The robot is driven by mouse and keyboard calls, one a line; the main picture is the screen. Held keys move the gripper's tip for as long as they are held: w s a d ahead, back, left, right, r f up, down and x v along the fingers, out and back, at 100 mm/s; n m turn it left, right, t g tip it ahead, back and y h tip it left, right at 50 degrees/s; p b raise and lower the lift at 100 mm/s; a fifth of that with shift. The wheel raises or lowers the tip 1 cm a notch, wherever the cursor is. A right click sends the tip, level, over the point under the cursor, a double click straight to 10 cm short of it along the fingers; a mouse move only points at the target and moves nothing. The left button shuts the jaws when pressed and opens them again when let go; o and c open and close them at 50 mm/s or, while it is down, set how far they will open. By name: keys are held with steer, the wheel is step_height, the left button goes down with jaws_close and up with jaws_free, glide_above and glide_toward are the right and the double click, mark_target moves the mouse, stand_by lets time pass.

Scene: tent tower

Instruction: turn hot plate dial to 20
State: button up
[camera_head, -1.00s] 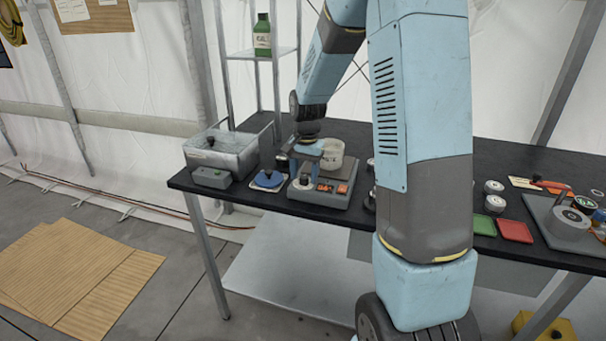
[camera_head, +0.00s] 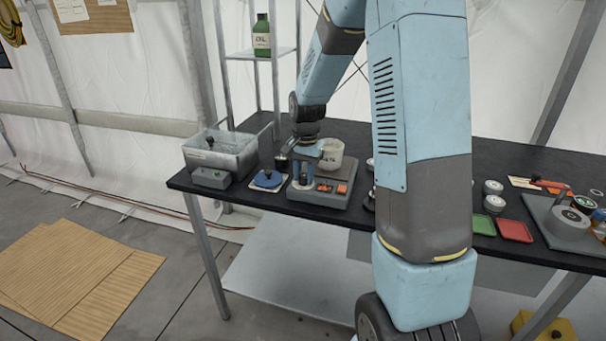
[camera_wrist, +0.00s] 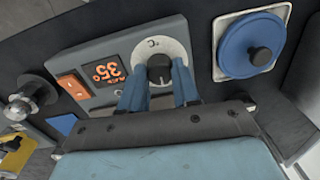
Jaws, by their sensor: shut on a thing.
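The dial (camera_wrist: 159,69) is a dark knob on a pale round plate (camera_wrist: 147,48). My gripper (camera_wrist: 160,80) has its two blue fingers on either side of the knob, shut on it. In the head view my gripper (camera_head: 303,180) is at the left part of the hot plate's front.
A blue round lid-like piece with a black knob (camera_wrist: 252,46) lies close beside the hot plate. A metal basin (camera_head: 225,150) stands further left. Green (camera_head: 484,224) and red (camera_head: 514,230) trays are at the right.

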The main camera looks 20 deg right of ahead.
steer(key=shift+a+n, duration=0.1)
steer(key=shift+n, duration=0.2)
jaws_close()
steer(key=n, duration=0.5)
steer(key=shift+w+r, duration=0.1)
steer(key=shift+w, duration=0.05)
steer(key=n, duration=0.6)
jaws_free()
steer(key=shift+n, duration=0.3)
steer(key=o, duration=1)
steer(key=shift+o, duration=0.2)
step_height(320, 180, up, 14)
steer(key=shift+d+f, duration=0.2)
steer(key=shift+d, duration=0.1)
